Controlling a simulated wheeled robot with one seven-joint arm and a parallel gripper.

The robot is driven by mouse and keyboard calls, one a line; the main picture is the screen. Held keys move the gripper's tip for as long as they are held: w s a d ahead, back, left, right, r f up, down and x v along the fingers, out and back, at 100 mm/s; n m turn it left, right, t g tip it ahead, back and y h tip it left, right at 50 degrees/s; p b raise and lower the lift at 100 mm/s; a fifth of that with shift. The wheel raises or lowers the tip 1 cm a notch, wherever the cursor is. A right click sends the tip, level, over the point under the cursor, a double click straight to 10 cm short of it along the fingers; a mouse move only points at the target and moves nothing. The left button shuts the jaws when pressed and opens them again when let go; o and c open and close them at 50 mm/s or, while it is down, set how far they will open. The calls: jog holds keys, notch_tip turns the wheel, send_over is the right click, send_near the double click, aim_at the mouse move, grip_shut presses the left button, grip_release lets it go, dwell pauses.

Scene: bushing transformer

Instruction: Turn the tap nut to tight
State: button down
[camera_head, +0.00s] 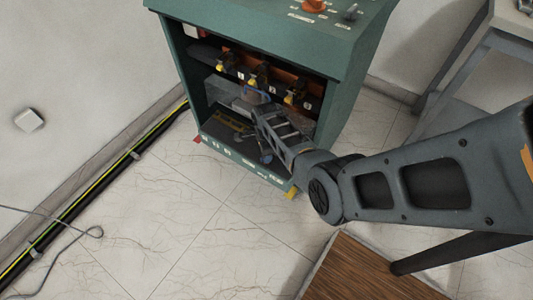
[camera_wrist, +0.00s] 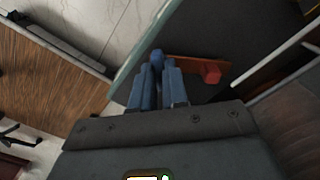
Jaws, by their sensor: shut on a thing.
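In the wrist view, my gripper (camera_wrist: 157,74) has its two blue-grey fingers close together around a small rounded blue part, which looks like the tap nut (camera_wrist: 157,56). Only its rounded top shows beyond the fingertips; the rest is hidden. In the head view my arm reaches into the open front of the green transformer cabinet (camera_head: 222,148), low down. A small blue part (camera_head: 266,158) shows near the cabinet's lower front, beside my arm. The nut's angle and tightness cannot be told.
Several brass-and-black bushings (camera_head: 259,77) line the cabinet's upper inside. Cables (camera_head: 93,187) run along the wall at left. A wooden surface (camera_head: 365,272) and a grey table (camera_head: 490,45) stand at right.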

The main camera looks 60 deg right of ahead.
jog(key=m, duration=0.4)
jog(key=shift+m, duration=0.3)
jog(key=shift+m+p, duration=0.3)
jog(key=shift+m, duration=2.2)
jog(key=c, duration=1.1)
grip_release()
jog(key=shift+c, duration=0.2)
notch_tip(320, 180, up, 8)
jog(key=shift+f+p, duration=0.1)
jog(key=shift+p, duration=1.1)
